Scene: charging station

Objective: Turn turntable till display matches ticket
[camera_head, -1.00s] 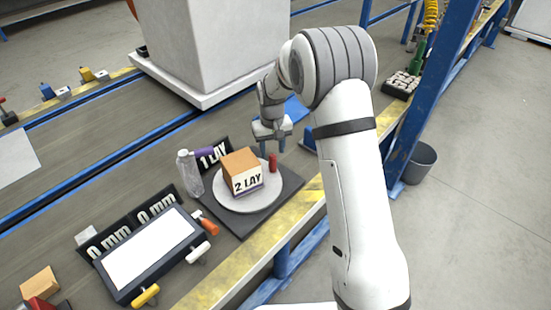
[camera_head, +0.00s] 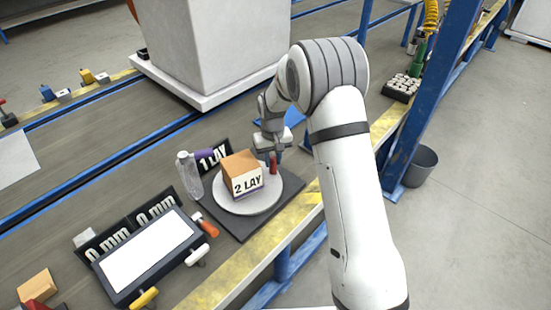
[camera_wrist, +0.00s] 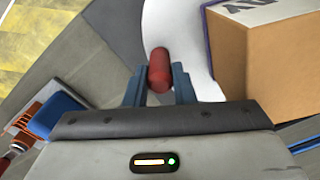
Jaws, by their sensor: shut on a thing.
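The turntable (camera_head: 232,206) is a white disc on a dark square base. An upright red peg (camera_head: 273,168) stands near its right rim; it also shows in the wrist view (camera_wrist: 158,66). A cardboard box (camera_head: 241,164) sits on the disc, with a "2 LAY" label facing the camera. My gripper (camera_head: 270,151) is at the red peg from above, shut on it, with one finger on each side in the wrist view (camera_wrist: 159,88). A display behind the disc reads "1 LAY" (camera_head: 215,154). No thing is clearly recognisable as the ticket.
A clear bottle (camera_head: 190,178) and a purple roll (camera_head: 206,155) stand left of the turntable. Two "0 mm" displays (camera_head: 128,232) and a framed white panel (camera_head: 147,256) with screwdriver-like handles lie front left. A big pale block (camera_head: 215,45) stands behind.

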